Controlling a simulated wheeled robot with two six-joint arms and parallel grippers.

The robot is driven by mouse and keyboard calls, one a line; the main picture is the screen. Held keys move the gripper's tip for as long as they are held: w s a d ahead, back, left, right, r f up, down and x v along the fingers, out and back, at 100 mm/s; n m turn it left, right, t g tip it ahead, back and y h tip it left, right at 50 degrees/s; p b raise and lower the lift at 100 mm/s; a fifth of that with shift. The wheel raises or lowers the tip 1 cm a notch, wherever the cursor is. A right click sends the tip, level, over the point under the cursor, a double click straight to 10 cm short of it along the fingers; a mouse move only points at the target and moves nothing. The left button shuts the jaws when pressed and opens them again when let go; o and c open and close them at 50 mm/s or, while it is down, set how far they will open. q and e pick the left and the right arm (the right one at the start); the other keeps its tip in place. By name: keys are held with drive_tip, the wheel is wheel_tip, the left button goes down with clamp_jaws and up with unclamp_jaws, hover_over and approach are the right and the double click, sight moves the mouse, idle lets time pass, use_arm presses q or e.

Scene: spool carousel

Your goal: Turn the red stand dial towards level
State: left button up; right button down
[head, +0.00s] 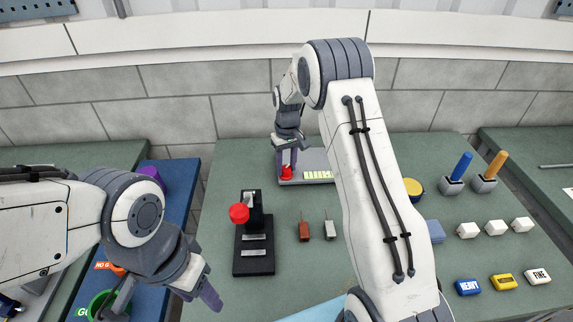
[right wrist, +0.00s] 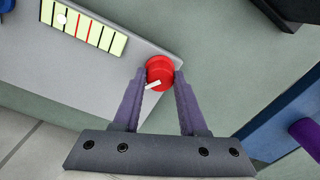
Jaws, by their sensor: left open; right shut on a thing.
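The red stand dial (head: 286,174) sits at the left front corner of the grey stand (head: 302,159) at the back of the bench. It also shows in the right wrist view (right wrist: 159,70), with a white pointer mark on it. My right gripper (right wrist: 160,78) is shut on the dial, one purple finger on each side. My left gripper (head: 165,296) is open and empty at the lower left, well away from the dial.
A black device with a red ball knob (head: 239,213) stands left of centre. Two small tools (head: 304,228) lie near it. My right arm hides part of the bench. Blue and orange handles (head: 461,166), white blocks (head: 496,228) and labelled blocks (head: 502,282) are at right.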

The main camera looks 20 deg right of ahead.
sight(287, 168)
drive_tip(key=shift+r+m, duration=0.1)
drive_tip(key=shift+m, duration=2.2)
drive_tip(key=shift+c, duration=2.2)
unclamp_jaws()
wheel_tip(287, 168, up, 10)
drive_tip(key=b, duration=0.1)
drive_tip(key=shift+r, duration=0.2)
drive_tip(key=shift+d, duration=0.1)
